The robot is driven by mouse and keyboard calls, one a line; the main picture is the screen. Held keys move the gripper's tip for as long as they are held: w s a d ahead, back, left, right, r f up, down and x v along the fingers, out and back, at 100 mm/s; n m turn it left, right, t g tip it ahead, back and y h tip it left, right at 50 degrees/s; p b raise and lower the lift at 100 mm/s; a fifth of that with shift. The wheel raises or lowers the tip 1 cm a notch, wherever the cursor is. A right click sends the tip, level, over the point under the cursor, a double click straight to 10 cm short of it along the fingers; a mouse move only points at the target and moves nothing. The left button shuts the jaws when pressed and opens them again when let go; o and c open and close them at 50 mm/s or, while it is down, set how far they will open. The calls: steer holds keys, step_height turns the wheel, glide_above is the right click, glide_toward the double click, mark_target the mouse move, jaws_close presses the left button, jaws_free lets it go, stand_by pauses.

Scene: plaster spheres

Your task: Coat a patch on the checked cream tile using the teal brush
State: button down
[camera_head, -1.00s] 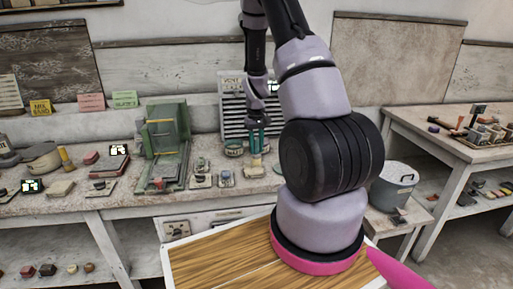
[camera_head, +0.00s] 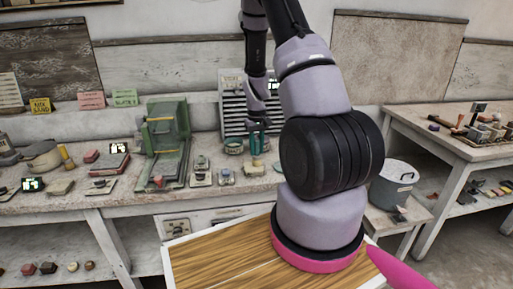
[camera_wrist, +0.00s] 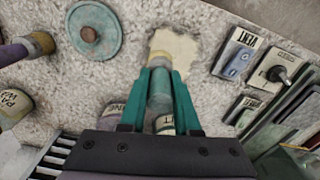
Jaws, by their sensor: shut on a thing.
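My gripper (camera_wrist: 158,100) has teal fingers and is shut on the teal brush (camera_wrist: 160,88). The brush's pale bristle end points to the top of the wrist view and reaches the lower edge of a cream tile (camera_wrist: 175,45), which lies on the speckled bench. The tile's edge looks ragged, and no check pattern can be made out. Whether the bristles touch it or hover just above, I cannot tell. In the head view, my gripper (camera_head: 257,137) is low over the bench, the brush pointing down. The tile is too small to tell there.
A teal disc with a brown knob (camera_wrist: 95,30) and a tan-bristled brush (camera_wrist: 38,44) lie left of the tile. Labelled blocks (camera_wrist: 236,52) stand to the right. Labelled jars (camera_wrist: 165,124) are close under the fingers. A green machine (camera_head: 165,140) stands left on the bench.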

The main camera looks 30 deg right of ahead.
steer(key=shift+s+a, duration=0.25)
steer(key=shift+s, duration=0.45)
steer(key=shift+w, duration=0.1)
steer(key=shift+w+d, duration=0.3)
steer(key=shift+w, duration=0.55)
steer(key=shift+w+d, duration=0.25)
steer(key=shift+w, duration=0.6)
steer(key=shift+s+a, duration=0.25)
steer(key=shift+s, duration=0.65)
steer(key=shift+s+a, duration=0.25)
steer(key=shift+s, duration=0.65)
steer(key=shift+w, duration=0.1)
steer(key=shift+w+d, duration=0.25)
steer(key=shift+w, duration=0.65)
steer(key=shift+w+d, duration=0.25)
steer(key=shift+w, duration=0.6)
